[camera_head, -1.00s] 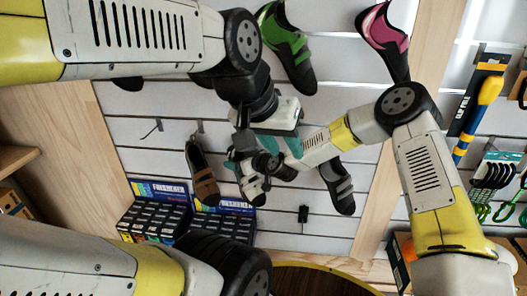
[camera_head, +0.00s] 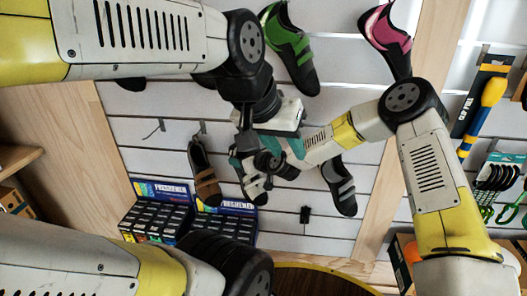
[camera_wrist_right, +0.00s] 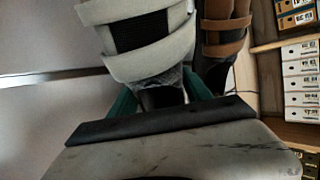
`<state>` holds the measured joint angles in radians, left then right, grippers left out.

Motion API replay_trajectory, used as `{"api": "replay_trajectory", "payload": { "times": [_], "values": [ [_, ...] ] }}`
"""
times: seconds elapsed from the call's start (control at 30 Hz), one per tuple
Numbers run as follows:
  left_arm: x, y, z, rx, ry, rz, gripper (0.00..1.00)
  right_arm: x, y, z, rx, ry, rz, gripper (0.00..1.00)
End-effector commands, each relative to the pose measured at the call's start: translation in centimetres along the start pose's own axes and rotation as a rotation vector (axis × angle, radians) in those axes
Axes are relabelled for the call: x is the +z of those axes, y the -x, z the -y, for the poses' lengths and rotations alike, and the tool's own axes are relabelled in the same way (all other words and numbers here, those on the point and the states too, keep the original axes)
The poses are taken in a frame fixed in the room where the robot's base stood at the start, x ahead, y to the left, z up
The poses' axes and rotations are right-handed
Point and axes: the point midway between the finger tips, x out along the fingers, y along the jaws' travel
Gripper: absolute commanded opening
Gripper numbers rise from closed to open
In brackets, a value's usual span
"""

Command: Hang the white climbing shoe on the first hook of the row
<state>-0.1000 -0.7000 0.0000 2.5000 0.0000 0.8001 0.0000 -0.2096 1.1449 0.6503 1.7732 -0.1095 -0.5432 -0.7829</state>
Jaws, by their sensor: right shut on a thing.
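The white climbing shoe, with pale straps and a dark body, is in my right gripper (camera_wrist_right: 165,98). In the right wrist view the shoe (camera_wrist_right: 150,60) stands between the teal fingers. In the head view the shoe (camera_head: 254,188) is partly hidden by my right wrist, toe pointing down, just right of the brown shoe (camera_head: 206,178). The brown shoe hangs from a wall hook (camera_head: 200,133). A bare hook (camera_head: 155,129) sticks out at the left end of this row. My left gripper (camera_head: 288,143) is above and right of the white shoe; its jaw opening is unclear.
A grey-strapped shoe (camera_head: 341,187) hangs to the right. A green shoe (camera_head: 291,45) and a pink shoe (camera_head: 388,40) hang higher. Freshener boxes (camera_head: 158,212) stand below the brown shoe. The wall around the bare hook is clear. My two arms cross close together.

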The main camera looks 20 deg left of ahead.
Motion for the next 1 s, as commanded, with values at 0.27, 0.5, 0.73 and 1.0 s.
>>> {"api": "replay_trajectory", "payload": {
  "times": [0.27, 0.5, 0.73, 1.0],
  "values": [
    [0.0, 0.0, 0.0, 0.000, 0.000, 0.000, 0.36, -0.3, 0.2, 0.1, 0.000, 0.000, 0.000, 0.06],
    [0.0, 0.0, 0.0, 0.000, 0.000, 0.000, 0.36, -0.2, 0.4, 0.4, -0.001, 0.002, 0.000, 0.06],
    [0.0, 0.0, 0.0, 0.000, 0.000, 0.000, 0.36, -0.1, 1.2, 1.3, -0.001, 0.003, -0.001, 0.06],
    [0.0, 0.0, 0.0, 0.000, 0.000, 0.000, 0.36, 0.2, 2.1, 2.3, -0.002, 0.002, 0.000, 0.06]
  ]
}}
